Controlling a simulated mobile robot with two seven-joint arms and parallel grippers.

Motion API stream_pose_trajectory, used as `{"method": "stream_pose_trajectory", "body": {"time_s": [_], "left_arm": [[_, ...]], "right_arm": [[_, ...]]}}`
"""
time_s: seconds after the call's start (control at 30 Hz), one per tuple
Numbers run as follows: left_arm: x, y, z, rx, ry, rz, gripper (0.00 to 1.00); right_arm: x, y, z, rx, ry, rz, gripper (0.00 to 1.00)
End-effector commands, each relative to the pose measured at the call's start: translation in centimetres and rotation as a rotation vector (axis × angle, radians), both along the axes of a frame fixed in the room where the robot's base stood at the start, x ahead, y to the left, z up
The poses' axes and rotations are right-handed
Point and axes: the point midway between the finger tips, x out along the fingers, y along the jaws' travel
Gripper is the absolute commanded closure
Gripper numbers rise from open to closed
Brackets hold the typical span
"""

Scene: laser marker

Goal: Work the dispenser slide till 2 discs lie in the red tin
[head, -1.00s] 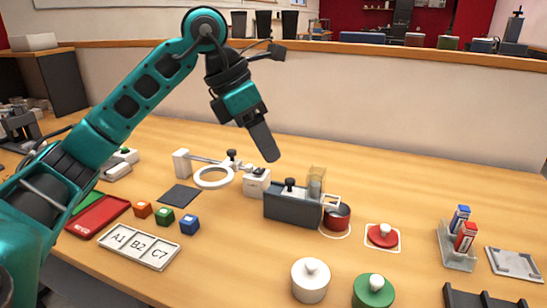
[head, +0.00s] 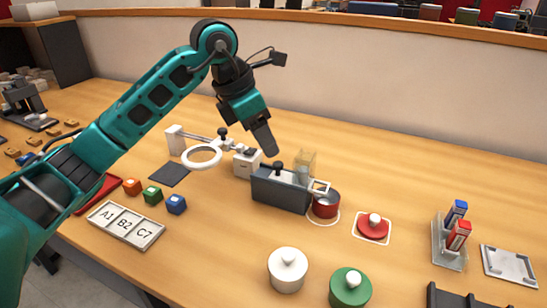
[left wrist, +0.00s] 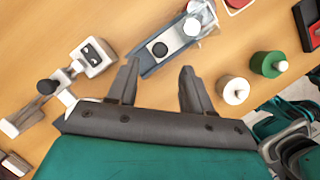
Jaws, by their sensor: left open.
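The dispenser (head: 280,193) is a dark grey block with a black knob (head: 278,168) on top and a clear hopper (head: 305,162) at its right end. The red tin (head: 326,206) stands at that end, on a white-outlined spot. The inside of the tin is too small to read, and I cannot make out discs. My left gripper (head: 265,142) hangs above and behind the knob, apart from it. In the left wrist view, its fingers (left wrist: 160,85) are spread and empty, with the black knob (left wrist: 158,48) beyond them. My right gripper is not in view.
A white ring stand (head: 203,157) is left of the dispenser. A red lid (head: 373,227), a white pot (head: 287,270) and a green pot (head: 350,289) stand to the right and front. Coloured cubes (head: 152,194) and a labelled tray (head: 126,226) lie at front left.

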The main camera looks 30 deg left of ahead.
Motion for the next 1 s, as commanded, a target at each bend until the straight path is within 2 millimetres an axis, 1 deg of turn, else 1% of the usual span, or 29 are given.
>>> {"method": "stream_pose_trajectory", "body": {"time_s": [0.03,0.1,0.2,0.3,0.43,0.7,0.77,1.0], "left_arm": [[0.2,-0.4,-1.2,-0.002,0.003,-0.001,0.5],[0.6,-0.7,-2.4,-0.003,0.004,-0.001,0.5],[1.1,-1.0,-3.8,-0.001,0.003,-0.001,0.5],[1.4,-1.3,-4.7,-0.002,0.0,-0.001,0.5],[1.6,-1.5,-5.3,0.0,0.0,0.001,0.5],[1.7,-1.5,-5.5,0.0,0.0,0.0,0.5],[1.7,-1.5,-5.5,0.0,0.0,0.0,0.53],[1.7,-1.5,-5.4,0.0,-0.001,0.0,0.77]], "right_arm": [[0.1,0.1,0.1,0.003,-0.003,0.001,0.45],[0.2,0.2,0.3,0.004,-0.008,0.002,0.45],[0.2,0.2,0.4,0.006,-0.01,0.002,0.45],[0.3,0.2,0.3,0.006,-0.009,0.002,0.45],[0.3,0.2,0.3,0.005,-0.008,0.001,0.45],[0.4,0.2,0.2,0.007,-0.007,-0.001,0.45],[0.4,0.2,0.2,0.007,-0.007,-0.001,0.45],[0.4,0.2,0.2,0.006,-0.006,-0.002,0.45]]}}
